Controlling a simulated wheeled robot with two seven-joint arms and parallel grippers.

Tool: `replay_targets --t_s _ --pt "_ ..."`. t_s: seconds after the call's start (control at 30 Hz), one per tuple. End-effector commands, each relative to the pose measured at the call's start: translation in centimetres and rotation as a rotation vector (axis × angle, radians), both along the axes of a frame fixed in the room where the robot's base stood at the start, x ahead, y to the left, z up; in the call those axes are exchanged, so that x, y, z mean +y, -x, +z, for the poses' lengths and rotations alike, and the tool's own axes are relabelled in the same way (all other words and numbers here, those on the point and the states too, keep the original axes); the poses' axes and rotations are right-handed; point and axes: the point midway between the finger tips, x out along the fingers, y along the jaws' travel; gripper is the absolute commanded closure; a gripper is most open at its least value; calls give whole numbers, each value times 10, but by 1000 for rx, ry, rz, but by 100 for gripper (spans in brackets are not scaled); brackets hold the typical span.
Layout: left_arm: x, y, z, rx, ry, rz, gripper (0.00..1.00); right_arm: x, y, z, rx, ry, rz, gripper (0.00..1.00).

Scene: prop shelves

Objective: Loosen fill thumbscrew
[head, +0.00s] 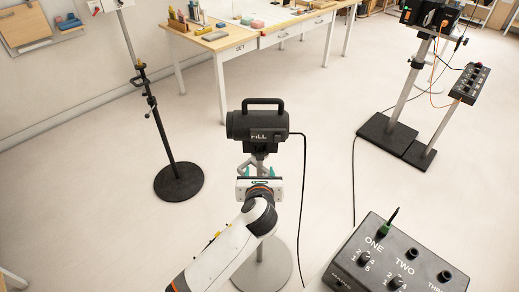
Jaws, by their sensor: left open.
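The black fill lamp (257,122) with a top handle and a "FILL" label stands in the middle of the head view. It sits on a grey stand with a round grey base (284,262) on the floor. My left arm comes up from the bottom, in front of this stand. My left gripper (257,170) is open, its teal-tipped fingers apart just below the lamp, around or in front of the stand's top. I cannot tell whether they touch it. The fill thumbscrew cannot be made out; it is small or hidden near the lamp's mount. My right gripper is out of view.
A control box (405,262) with knobs and a green plug stands at the lower right. A black cable runs down from the lamp. A stand with a round black base (178,181) is left, another lamp stand (405,95) far right. A table (225,45) is behind. Floor between is clear.

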Motion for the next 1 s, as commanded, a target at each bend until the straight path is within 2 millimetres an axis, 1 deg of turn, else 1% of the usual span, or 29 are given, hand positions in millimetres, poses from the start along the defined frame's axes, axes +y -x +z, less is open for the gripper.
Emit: replay_targets --t_s 0.07,0.23,0.33,0.43,0.6,0.67,0.8,1.0 --pt "0 -10 -2 1 0 1 49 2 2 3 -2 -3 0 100" --pt "0 -39 -14 2 -1 2 49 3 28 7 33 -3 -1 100" --pt "0 -56 -21 1 0 2 49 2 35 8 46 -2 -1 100" --pt "0 -71 -29 1 1 2 49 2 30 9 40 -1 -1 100" --pt "0 -91 -38 0 1 2 49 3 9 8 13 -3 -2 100" --pt "0 -96 -40 1 2 2 49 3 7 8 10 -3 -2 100" --pt "0 -103 -43 0 2 1 49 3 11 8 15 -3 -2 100" --pt "0 -104 -43 0 2 0 49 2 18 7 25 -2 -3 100"
